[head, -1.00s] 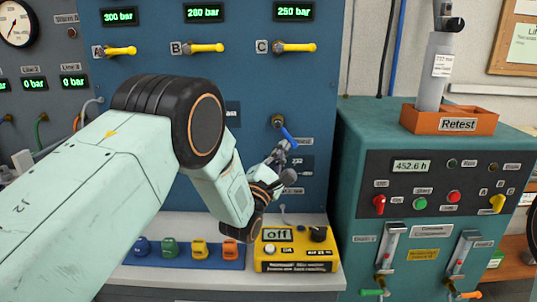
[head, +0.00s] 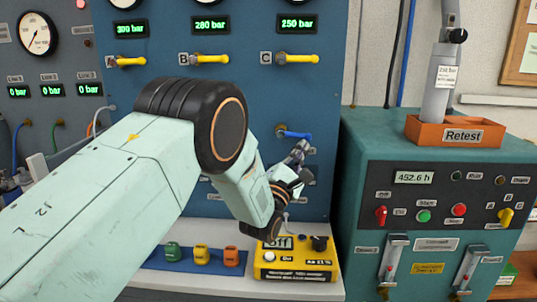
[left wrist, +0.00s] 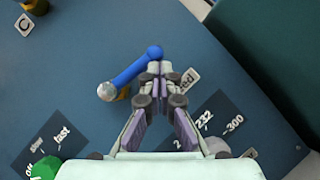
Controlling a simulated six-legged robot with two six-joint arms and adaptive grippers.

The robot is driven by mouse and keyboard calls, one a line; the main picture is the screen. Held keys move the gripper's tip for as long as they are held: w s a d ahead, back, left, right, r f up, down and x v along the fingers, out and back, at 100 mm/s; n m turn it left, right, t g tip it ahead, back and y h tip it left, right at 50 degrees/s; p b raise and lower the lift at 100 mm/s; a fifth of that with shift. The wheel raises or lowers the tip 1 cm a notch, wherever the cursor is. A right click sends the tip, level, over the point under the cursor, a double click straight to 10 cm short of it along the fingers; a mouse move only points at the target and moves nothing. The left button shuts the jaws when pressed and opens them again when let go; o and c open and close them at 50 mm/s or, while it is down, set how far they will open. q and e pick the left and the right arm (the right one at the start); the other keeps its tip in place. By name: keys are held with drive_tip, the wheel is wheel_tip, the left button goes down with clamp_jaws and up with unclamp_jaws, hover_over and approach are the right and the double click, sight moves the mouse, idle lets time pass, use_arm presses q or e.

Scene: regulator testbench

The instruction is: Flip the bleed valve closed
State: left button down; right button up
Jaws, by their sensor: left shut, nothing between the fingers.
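The bleed valve's blue handle (head: 296,135) is on the blue panel below valve C and lies about level, pointing right in the head view. In the left wrist view the blue handle (left wrist: 130,71) runs from its round hub at the left to its tip near my fingers. My left gripper (head: 302,147) is just below the handle's free end. In the left wrist view my left gripper (left wrist: 160,68) is shut and empty, its fingertips close against the handle's tip; whether they touch is unclear. My right gripper is not in view.
Yellow handles A (head: 130,62), B (head: 210,59) and C (head: 300,59) sit above. A yellow meter box (head: 297,277) is on the bench below my gripper. A teal console (head: 355,145) stands at the right, bearing an orange Retest tray (head: 420,130) with a grey cylinder (head: 440,95).

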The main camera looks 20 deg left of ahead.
use_arm(q)
drive_tip(key=shift+r, duration=0.25)
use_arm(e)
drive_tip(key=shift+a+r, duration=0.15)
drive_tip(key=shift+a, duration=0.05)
use_arm(q)
drive_tip(key=shift+d, duration=0.15)
drive_tip(key=s+d+f+b, duration=0.2)
drive_tip(key=s+f, duration=0.7)
drive_tip(key=shift+f, duration=0.25)
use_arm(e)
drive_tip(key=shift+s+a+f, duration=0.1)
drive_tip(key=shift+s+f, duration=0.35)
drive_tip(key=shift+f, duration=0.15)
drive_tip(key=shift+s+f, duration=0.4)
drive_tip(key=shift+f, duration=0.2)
use_arm(q)
drive_tip(key=shift+w, duration=0.1)
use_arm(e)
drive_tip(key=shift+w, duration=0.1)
